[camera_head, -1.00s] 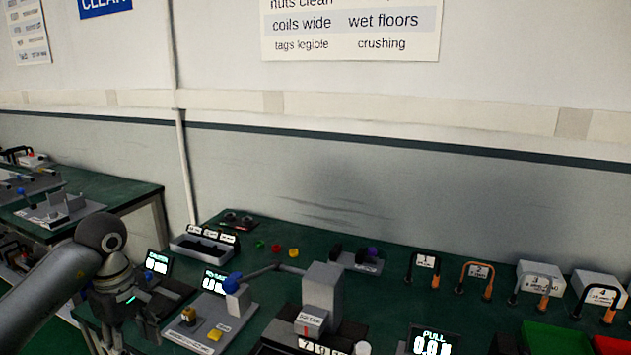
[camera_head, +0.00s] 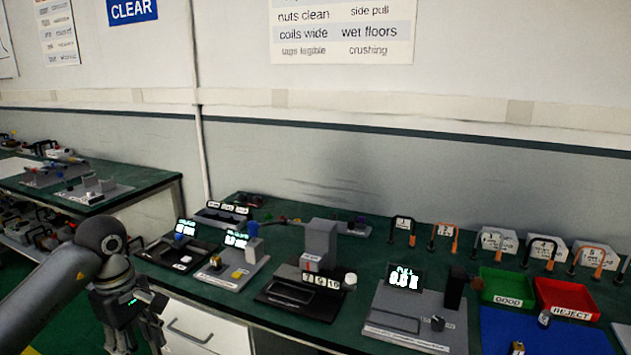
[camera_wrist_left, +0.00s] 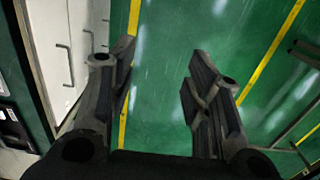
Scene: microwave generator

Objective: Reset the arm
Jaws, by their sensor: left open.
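My left arm comes in from the left in the head view. Its gripper (camera_head: 136,322) hangs in front of the bench's front edge, beside the white drawers. In the left wrist view the two fingers (camera_wrist_left: 160,95) are wide apart with nothing between them. Below them is the green floor with yellow lines. My right arm and gripper are not in view.
The green bench (camera_head: 255,308) carries several test stations with small displays. A grey block press (camera_head: 320,250) stands mid-bench. A green tray (camera_head: 505,287) and a red tray (camera_head: 565,298) sit at the right. A white drawer (camera_head: 195,325) is below the bench edge.

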